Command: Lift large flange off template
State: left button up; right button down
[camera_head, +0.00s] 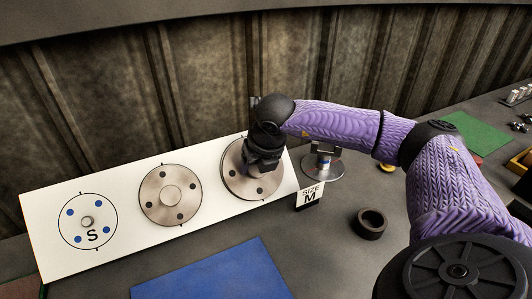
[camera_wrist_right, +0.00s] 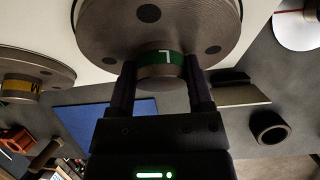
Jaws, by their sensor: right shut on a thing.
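The large flange (camera_head: 238,172) is a grey metal disc with dark bolt holes, at the right end of the white template (camera_head: 120,182). In the right wrist view the large flange (camera_wrist_right: 200,22) fills the top, and its hub has a green band marked L. My right gripper (camera_head: 263,160) is shut on this hub, with one finger on each side (camera_wrist_right: 162,66). I cannot tell whether the flange touches the template. A smaller flange (camera_head: 160,208) sits on the template's middle; it shows with a yellow band in the wrist view (camera_wrist_right: 38,75). My left gripper is not in view.
The template's left circle, marked S, holds no flange. A blue mat (camera_head: 212,272) lies in front. Right of the template are a size M sign (camera_head: 309,197), a metal disc on a stand (camera_head: 322,170) and a dark ring (camera_head: 370,223). A green mat (camera_head: 474,132) lies farther right.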

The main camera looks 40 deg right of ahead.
jog(key=shift+r, duration=0.1)
jog(key=shift+s+r+p, duration=0.2)
jog(key=shift+r+p, duration=0.1)
jog(key=s+a+r+p, duration=0.2)
jog(key=s+r+p, duration=0.2)
jog(key=s+r, duration=0.3)
jog(key=shift+r+p, duration=0.4)
jog(key=shift+r, duration=0.65)
jog(key=shift+a, duration=0.1)
dwell(0.4)
